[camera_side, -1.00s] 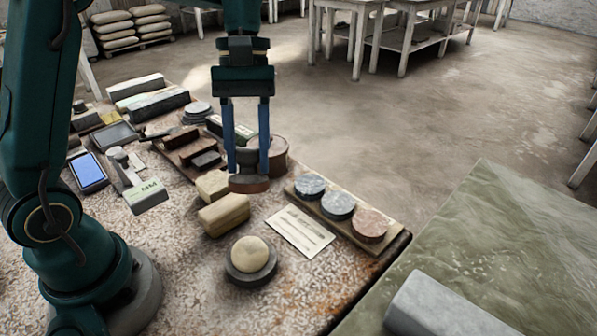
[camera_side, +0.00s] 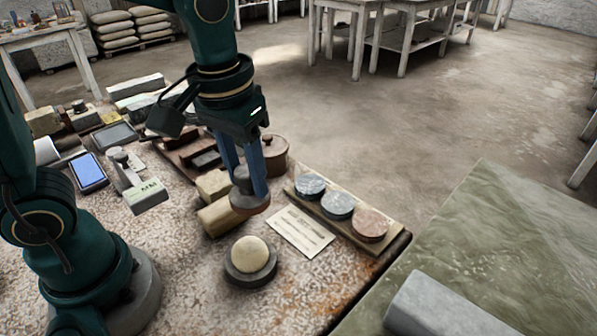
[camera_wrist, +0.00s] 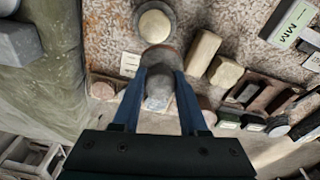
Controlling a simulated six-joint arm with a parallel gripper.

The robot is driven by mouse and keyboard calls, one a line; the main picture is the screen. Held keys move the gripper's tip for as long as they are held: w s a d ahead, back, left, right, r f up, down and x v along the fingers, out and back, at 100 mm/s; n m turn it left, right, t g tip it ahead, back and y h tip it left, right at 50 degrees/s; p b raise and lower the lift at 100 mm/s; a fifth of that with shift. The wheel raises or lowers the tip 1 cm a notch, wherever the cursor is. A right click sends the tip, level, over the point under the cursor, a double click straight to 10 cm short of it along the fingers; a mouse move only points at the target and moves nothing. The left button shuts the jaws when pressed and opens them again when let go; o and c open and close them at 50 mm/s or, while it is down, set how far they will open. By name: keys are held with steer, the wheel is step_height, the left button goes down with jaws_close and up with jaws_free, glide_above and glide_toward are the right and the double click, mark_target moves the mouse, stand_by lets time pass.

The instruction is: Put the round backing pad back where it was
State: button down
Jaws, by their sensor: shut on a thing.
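My gripper (camera_side: 247,188) is shut on a round pad (camera_side: 249,206). The pad has a grey knob-like body and a reddish-brown disc underneath, and it is held tilted above the table. In the wrist view the blue fingers of my gripper (camera_wrist: 160,98) stand on both sides of its grey body (camera_wrist: 160,80). In the side view a wooden board (camera_side: 324,218) at the table's right edge carries two speckled blue-grey discs (camera_side: 310,185) and a pinkish disc (camera_side: 369,224). The held pad is to the left of this board, apart from it.
A printed card (camera_side: 300,231) lies beside the board. Tan blocks (camera_side: 222,215) are close to the left of the pad. A brown round pot (camera_side: 274,160) stands behind.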

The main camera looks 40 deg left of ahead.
steer(key=d+f, duration=0.2)
steer(key=d, duration=0.1)
steer(key=s+d+f, duration=0.1)
steer(key=d+f, duration=0.1)
steer(key=d, duration=0.2)
steer(key=s+d+f, duration=0.1)
steer(key=d+f, duration=0.2)
steer(key=d, duration=0.1)
steer(key=shift+s+d, duration=0.15)
steer(key=shift+s, duration=0.05)
steer(key=shift+f, duration=2)
steer(key=shift+f, duration=0.15)
steer(key=shift+c, duration=2.2)
jaws_free()
